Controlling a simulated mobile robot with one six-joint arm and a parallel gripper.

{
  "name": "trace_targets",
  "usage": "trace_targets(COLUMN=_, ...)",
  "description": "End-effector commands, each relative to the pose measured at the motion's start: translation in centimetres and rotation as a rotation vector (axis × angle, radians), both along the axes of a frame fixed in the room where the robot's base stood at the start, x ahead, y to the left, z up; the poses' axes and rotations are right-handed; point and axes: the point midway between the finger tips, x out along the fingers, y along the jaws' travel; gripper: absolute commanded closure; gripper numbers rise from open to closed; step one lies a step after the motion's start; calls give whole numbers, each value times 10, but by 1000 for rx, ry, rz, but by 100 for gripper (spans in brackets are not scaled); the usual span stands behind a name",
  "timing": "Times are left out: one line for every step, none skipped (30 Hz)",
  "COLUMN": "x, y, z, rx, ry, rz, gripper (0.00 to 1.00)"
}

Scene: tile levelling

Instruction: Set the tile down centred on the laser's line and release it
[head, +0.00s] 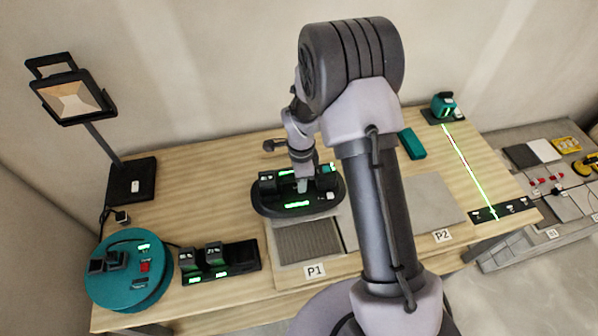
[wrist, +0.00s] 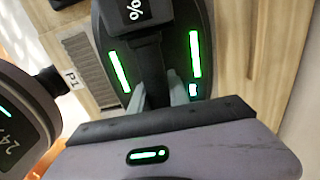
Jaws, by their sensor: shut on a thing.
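My gripper (head: 302,184) is shut on the handle of a black oval device with green lights (head: 270,208), left of centre in the head view. In the wrist view my gripper's pale fingers (wrist: 160,94) close on the black handle (wrist: 150,62) between two green light bars. The device is over or just behind the ribbed grey patch (head: 308,241) at the P1 label. I cannot make out a tile under the device; its underside is hidden. The teal laser (head: 443,103) stands at the back right. Its green line (head: 468,170) runs forward to a black bar (head: 505,210).
A grey panel (head: 425,200) lies by the P2 label, partly behind my arm. A teal block (head: 412,143) lies behind it. A black dock (head: 245,256), a teal round unit (head: 125,290) and a lamp (head: 130,180) stand at left. A grey side bench (head: 510,245) adjoins at right.

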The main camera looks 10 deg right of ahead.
Motion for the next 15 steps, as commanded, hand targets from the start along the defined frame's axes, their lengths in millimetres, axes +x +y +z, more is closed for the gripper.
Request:
trace_targets(x=1, y=0, z=5, rx=0, ry=-4, rz=0, gripper=100)
trace_targets(x=0, y=0, z=6, rx=0, ry=-4, rz=0, gripper=100)
trace_targets(x=0, y=0, z=9, rx=0, ry=-5, rz=0, gripper=100)
trace_targets(x=0, y=0, z=11, rx=0, ry=-5, rz=0, gripper=100)
trace_targets(x=0, y=0, z=13, rx=0, ry=-5, rz=0, gripper=100)
trace_targets(x=0, y=0, z=16, rx=0, ry=-4, rz=0, gripper=100)
trace_targets(x=0, y=0, z=18, rx=0, ry=-4, rz=0, gripper=100)
trace_targets(x=0, y=0, z=20, rx=0, ry=-4, rz=0, gripper=100)
trace_targets(x=0, y=0, z=23, rx=0, ry=-4, rz=0, gripper=100)
trace_targets(x=0, y=0, z=25, rx=0, ry=-4, rz=0, gripper=100)
trace_targets(x=0, y=0, z=27, rx=0, ry=-4, rz=0, gripper=100)
trace_targets(x=0, y=0, z=30, rx=0, ry=-4, rz=1, gripper=100)
trace_targets(x=0, y=0, z=32, rx=0, ry=-4, rz=1, gripper=100)
trace_targets(x=0, y=0, z=34, rx=0, ry=-4, rz=1, gripper=100)
trace_targets(x=0, y=0, z=36, rx=0, ry=-4, rz=1, gripper=100)
